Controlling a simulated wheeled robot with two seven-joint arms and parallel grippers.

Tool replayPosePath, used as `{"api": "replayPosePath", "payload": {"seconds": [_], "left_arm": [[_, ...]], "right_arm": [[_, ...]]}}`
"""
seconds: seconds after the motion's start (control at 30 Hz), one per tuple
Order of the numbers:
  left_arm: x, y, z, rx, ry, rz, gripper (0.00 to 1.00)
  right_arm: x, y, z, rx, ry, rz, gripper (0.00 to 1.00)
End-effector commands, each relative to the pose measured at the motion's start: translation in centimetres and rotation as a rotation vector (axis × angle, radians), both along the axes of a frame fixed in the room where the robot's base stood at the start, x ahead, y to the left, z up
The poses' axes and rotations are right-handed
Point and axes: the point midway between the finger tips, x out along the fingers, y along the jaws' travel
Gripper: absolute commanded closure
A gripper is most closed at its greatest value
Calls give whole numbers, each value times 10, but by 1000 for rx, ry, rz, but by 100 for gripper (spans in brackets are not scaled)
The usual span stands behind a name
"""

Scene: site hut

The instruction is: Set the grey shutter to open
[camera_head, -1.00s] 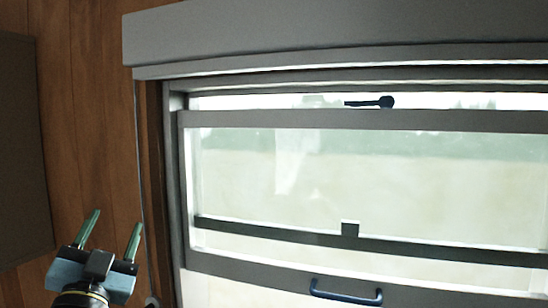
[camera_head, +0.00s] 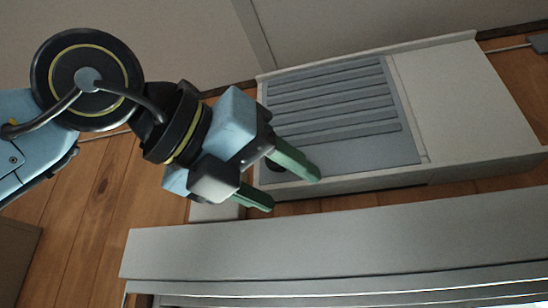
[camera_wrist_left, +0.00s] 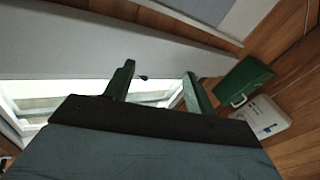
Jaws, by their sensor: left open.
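The grey shutter (camera_head: 340,105) is a panel with several horizontal slats, set in a long pale frame (camera_head: 465,105) on the wood wall above the window. It covers the left part of the frame; the right part shows a plain pale panel. A dark round spot (camera_head: 272,168) at the shutter's lower left is partly hidden by my gripper. My left gripper (camera_head: 290,188) is open and empty, its green fingers pointing right, overlapping the shutter's lower left corner in the head view. I cannot tell whether it touches. The fingers also show in the left wrist view (camera_wrist_left: 158,82). My right gripper is out of view.
A grey window-top box (camera_head: 330,235) runs below the shutter frame. In the left wrist view, a green case (camera_wrist_left: 243,82) and a white box (camera_wrist_left: 262,115) are at the right, and the bright window (camera_wrist_left: 35,95) is at the left.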

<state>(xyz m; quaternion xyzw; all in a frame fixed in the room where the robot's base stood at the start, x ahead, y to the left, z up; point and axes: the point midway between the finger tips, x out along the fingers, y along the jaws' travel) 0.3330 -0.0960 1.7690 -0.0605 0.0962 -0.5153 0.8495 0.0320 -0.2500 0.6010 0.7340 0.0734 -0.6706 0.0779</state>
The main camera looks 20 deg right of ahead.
Motion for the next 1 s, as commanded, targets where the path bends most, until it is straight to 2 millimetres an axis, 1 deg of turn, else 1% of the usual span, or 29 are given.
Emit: {"api": "replayPosePath", "payload": {"seconds": [0.03,0.1,0.2,0.33,0.47,0.57,0.67,0.8,1.0], "left_arm": [[-8,7,17,30,-57,91,44],[-14,19,36,54,-113,212,44],[-24,35,58,66,-170,352,44],[-34,50,76,63,-211,461,44],[-34,52,82,60,-221,499,44],[-24,45,82,62,-219,499,44],[-9,35,83,62,-218,497,44],[17,18,84,63,-217,496,44],[49,-4,84,62,-219,495,44]], "right_arm": [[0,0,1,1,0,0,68],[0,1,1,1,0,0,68],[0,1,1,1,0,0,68],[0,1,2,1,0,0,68],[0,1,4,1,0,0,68],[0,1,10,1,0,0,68],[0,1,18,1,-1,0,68],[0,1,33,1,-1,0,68],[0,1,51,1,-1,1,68]]}}
